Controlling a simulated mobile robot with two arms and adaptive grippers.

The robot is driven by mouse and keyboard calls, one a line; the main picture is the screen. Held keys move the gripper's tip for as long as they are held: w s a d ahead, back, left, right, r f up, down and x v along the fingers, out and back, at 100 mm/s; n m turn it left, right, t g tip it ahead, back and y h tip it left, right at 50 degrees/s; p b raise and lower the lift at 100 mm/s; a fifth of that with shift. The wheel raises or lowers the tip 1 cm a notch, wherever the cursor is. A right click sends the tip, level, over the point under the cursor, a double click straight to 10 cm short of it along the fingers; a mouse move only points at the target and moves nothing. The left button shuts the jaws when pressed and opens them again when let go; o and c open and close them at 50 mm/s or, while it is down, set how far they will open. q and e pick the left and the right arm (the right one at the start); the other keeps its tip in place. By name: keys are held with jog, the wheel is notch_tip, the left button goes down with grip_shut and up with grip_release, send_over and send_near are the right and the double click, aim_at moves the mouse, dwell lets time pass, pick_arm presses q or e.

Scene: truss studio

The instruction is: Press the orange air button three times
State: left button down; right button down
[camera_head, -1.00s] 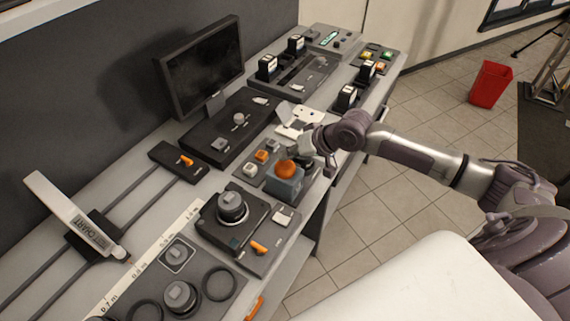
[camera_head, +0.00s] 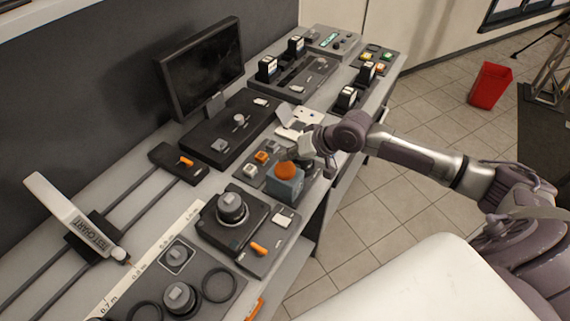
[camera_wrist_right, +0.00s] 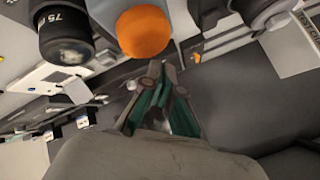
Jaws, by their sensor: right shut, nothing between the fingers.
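The orange air button (camera_head: 286,169) is a round orange dome on top of a blue-grey box (camera_head: 285,188) at the bench's front edge. In the right wrist view the orange dome (camera_wrist_right: 143,32) shows large at the top, just beyond the fingertips. My right gripper (camera_head: 303,154) is right beside the button, at its far right side. Its fingers (camera_wrist_right: 155,72) are shut and empty, and I cannot tell whether they touch the dome. My left gripper is not in view.
A dark console with a round knob (camera_head: 231,207) stands just in front of the button. A small white button and a small orange button (camera_head: 261,157) are to its left. A monitor (camera_head: 200,65) stands behind. A red bin (camera_head: 490,85) is on the floor.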

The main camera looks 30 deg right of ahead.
aim_at(287, 165)
jog(key=shift+f, duration=0.15)
jog(key=shift+f, duration=0.25)
jog(key=shift+s+f, duration=0.1)
jog(key=shift+f, duration=0.8)
dwell(1.0)
jog(key=shift+r+p, duration=1.2)
jog(key=shift+r, duration=0.05)
jog(key=shift+r, duration=0.15)
notch_tip(287, 165, up, 5)
jog(key=p, duration=0.5)
